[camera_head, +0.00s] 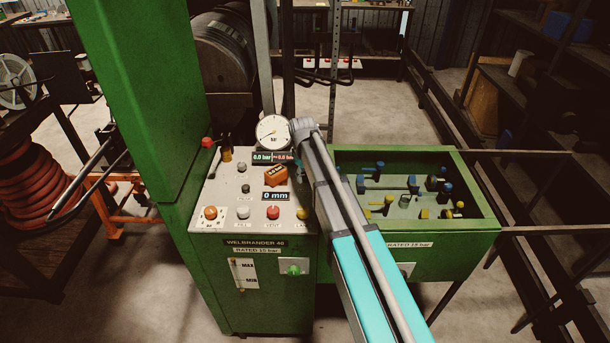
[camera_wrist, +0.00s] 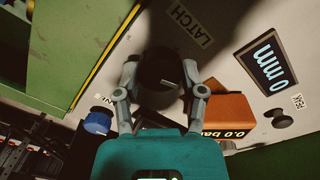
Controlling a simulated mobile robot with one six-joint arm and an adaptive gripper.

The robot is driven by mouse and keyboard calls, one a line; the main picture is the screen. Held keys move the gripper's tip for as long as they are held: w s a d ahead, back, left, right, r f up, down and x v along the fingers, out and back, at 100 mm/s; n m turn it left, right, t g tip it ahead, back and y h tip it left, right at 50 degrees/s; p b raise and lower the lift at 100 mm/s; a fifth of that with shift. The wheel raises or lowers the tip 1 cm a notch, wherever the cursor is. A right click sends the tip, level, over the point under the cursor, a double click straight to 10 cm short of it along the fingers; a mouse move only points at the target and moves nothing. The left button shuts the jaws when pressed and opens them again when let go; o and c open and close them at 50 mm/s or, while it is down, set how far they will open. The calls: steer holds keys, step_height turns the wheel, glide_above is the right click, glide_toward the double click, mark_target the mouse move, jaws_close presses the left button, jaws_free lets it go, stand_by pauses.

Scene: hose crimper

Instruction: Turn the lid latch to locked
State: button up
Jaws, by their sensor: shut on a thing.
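In the wrist view my gripper (camera_wrist: 160,78) has its two grey fingers on either side of a dark round knob (camera_wrist: 160,62) and is shut on it. A pale mark shows on the knob's face. The label LATCH (camera_wrist: 190,22) is on the grey panel beside it, so I take this knob for the lid latch. In the head view my arm covers the knob, and the gripper's fingers cannot be made out. The frames do not show clearly whether the latch stands at locked.
The console panel (camera_head: 225,190) carries a gauge (camera_head: 272,132), an orange box (camera_head: 275,175), a 0 mm display (camera_head: 275,196) and several buttons. A green open-looking box (camera_head: 460,235) with blue and yellow fittings stands right. A blue knob (camera_wrist: 97,122) sits near my gripper.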

steer(key=shift+m, duration=1.7)
steer(key=o, duration=1.2)
steer(key=shift+c, duration=0.2)
steer(key=shift+n, duration=0.3)
